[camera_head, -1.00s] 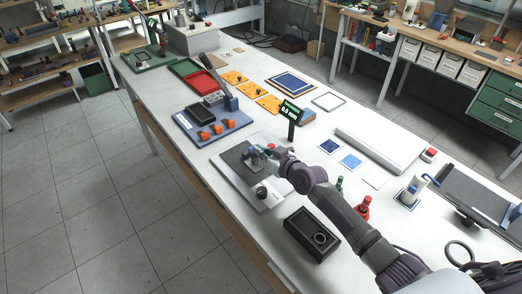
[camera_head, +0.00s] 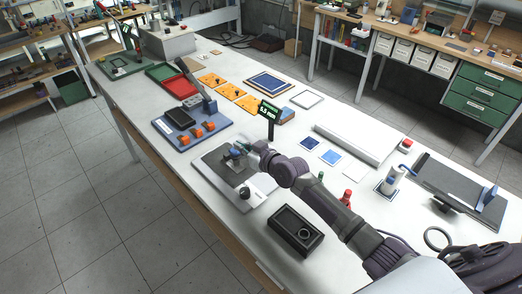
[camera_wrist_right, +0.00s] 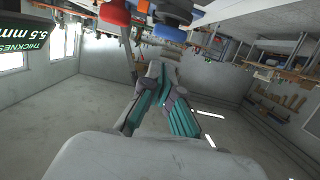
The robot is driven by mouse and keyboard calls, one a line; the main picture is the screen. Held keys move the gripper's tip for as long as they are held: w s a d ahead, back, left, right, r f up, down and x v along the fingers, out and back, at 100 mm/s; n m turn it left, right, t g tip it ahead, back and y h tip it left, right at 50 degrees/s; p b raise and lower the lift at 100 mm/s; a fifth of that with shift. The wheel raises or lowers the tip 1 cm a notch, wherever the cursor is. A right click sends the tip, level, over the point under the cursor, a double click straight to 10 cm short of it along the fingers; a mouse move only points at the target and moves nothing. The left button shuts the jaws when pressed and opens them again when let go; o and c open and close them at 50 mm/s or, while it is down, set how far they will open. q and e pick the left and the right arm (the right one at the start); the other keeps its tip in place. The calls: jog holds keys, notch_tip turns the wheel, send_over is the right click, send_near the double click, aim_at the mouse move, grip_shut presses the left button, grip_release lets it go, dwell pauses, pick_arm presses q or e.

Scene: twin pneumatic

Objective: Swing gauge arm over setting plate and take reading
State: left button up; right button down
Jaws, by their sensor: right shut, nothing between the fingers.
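The gauge base (camera_head: 265,191) is a light plate with a dark grey top on the white table. A small grey fixture (camera_head: 236,164) and a black-and-white round knob (camera_head: 246,193) stand on it. I cannot make out which part is the gauge arm or setting plate. A post display (camera_head: 269,110) stands behind the base. In the right wrist view the display (camera_wrist_right: 37,42) reads "THICKNESS 5.5 mm". My right gripper (camera_head: 245,149) is shut and empty, right beside the fixture; contact cannot be told. Its teal-padded fingers (camera_wrist_right: 163,104) show in the wrist view. My left gripper is not in view.
A black box with a ring (camera_head: 295,230) stands near the front edge. A blue board with orange blocks (camera_head: 193,127) is to the left.

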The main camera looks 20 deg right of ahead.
jog(key=b+v, duration=0.2)
jog(key=v, duration=0.8)
jog(key=shift+r+b, duration=0.35)
jog(key=shift+b, duration=0.05)
jog(key=shift+s+f, duration=0.1)
